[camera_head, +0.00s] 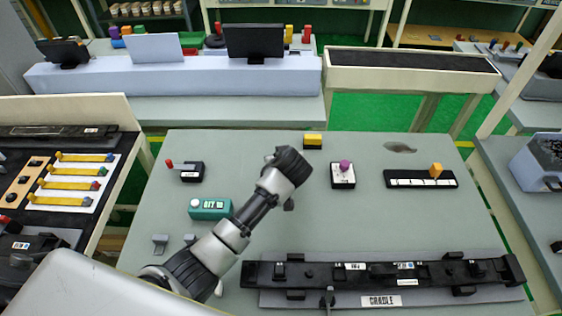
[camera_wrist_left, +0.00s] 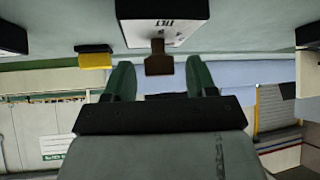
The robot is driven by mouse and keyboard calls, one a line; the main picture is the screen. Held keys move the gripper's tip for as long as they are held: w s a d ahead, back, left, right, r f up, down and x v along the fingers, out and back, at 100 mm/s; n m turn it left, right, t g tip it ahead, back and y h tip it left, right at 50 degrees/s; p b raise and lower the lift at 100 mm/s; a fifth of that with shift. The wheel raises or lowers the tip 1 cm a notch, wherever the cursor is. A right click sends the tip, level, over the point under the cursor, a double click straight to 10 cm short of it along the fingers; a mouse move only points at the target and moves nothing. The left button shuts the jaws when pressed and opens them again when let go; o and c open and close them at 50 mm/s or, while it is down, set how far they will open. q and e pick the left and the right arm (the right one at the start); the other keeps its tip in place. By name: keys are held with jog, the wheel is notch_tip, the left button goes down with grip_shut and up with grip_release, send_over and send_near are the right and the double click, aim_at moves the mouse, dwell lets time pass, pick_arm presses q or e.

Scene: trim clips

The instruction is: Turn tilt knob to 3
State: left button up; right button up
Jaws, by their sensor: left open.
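The white-faced unit with a purple-topped knob (camera_head: 345,165) sits on the grey bench right of centre in the head view. My left gripper (camera_head: 290,167) is left of it, above the bench, with its fingers not clear in that view. In the left wrist view its two green fingers (camera_wrist_left: 158,80) are apart and empty. A dark brown upright knob (camera_wrist_left: 158,62) shows between and just past the fingertips, apart from them. A white plate with a label (camera_wrist_left: 165,28) lies behind it. The label is too small to read surely, and the knob's setting is not readable.
A yellow block (camera_head: 313,141) stands behind the knob unit. A black slider strip with an orange handle (camera_head: 436,170) is to the right. A red-lever box (camera_head: 185,171) and a teal display box (camera_head: 210,208) are left. A long black cradle (camera_head: 385,275) lies in front.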

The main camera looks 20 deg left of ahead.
pick_arm(q)
jog(key=b+v, duration=0.1)
jog(key=v, duration=1)
jog(key=shift+f, duration=0.1)
